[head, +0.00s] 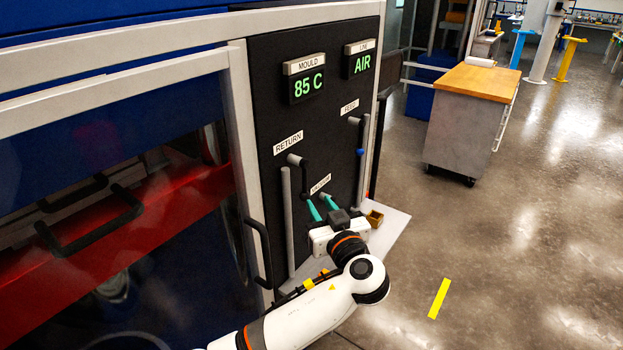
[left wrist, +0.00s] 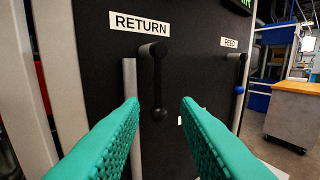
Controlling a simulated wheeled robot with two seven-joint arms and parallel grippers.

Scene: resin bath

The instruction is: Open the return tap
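The return tap (head: 304,178) is on the black panel below the RETURN label. Its dark lever hangs straight down from a round hub and ends in a black ball knob. The tap (left wrist: 157,82) also shows in the left wrist view, upper middle, with its knob seen between my fingers. My left gripper (head: 316,198) is open and empty, its teal fingers pointing at the panel near the lever's lower end. In the left wrist view the fingertips (left wrist: 160,104) stand either side of the knob, apparently short of it; no contact shows. My right gripper is not in view.
The feed tap (head: 360,137), with a blue knob, hangs down to the right. A grey vertical pipe (head: 289,225) runs left of the return lever. A VACUUM label (head: 320,184) sits just above my fingers. A pale shelf (head: 391,228) juts out below.

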